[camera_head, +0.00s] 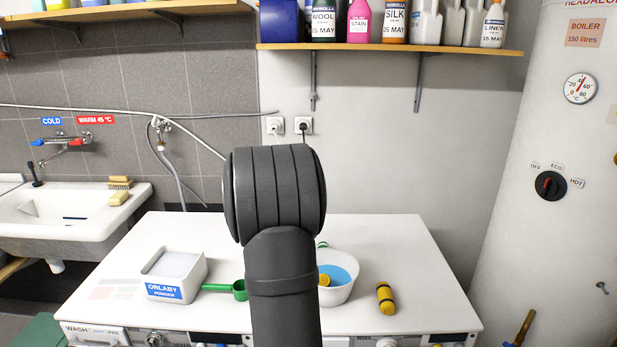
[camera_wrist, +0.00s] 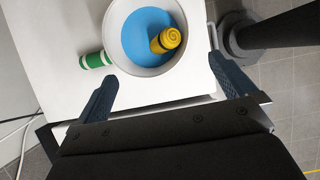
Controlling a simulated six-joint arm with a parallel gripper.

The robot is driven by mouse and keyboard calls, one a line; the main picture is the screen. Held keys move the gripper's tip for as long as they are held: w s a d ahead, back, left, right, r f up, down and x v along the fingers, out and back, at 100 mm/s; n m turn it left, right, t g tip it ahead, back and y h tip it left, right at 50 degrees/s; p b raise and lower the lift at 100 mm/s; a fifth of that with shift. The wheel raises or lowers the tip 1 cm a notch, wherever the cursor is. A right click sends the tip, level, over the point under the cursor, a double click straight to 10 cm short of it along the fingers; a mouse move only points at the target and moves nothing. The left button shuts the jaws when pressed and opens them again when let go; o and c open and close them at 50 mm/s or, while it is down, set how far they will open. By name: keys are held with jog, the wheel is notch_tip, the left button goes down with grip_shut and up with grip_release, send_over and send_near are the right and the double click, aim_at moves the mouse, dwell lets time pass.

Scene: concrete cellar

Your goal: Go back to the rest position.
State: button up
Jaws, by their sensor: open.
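My gripper (camera_wrist: 160,95) shows in the wrist view with its two dark blue fingers spread apart and nothing between the tips. The fingers sit near the rim of a white bowl (camera_wrist: 112,50) that holds blue liquid or a blue bottom. A yellow roll (camera_wrist: 166,40) with a spiral end is inside the bowl. In the head view my dark arm stands in the middle and hides the gripper and part of the bowl (camera_head: 339,294).
A green roll (camera_wrist: 96,60) lies beside the bowl. On the white worktop (camera_head: 400,240) are a yellow roll (camera_head: 385,298), an ORLABY powder box (camera_head: 172,275) and a green scoop (camera_head: 239,290). A sink (camera_head: 70,215) is left, a boiler (camera_head: 555,130) right, a bottle shelf (camera_head: 400,48) above.

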jog(key=x, duration=1)
jog(key=shift+s+a+f, duration=0.1)
jog(key=shift+f, duration=0.2)
jog(key=shift+r, duration=0.35)
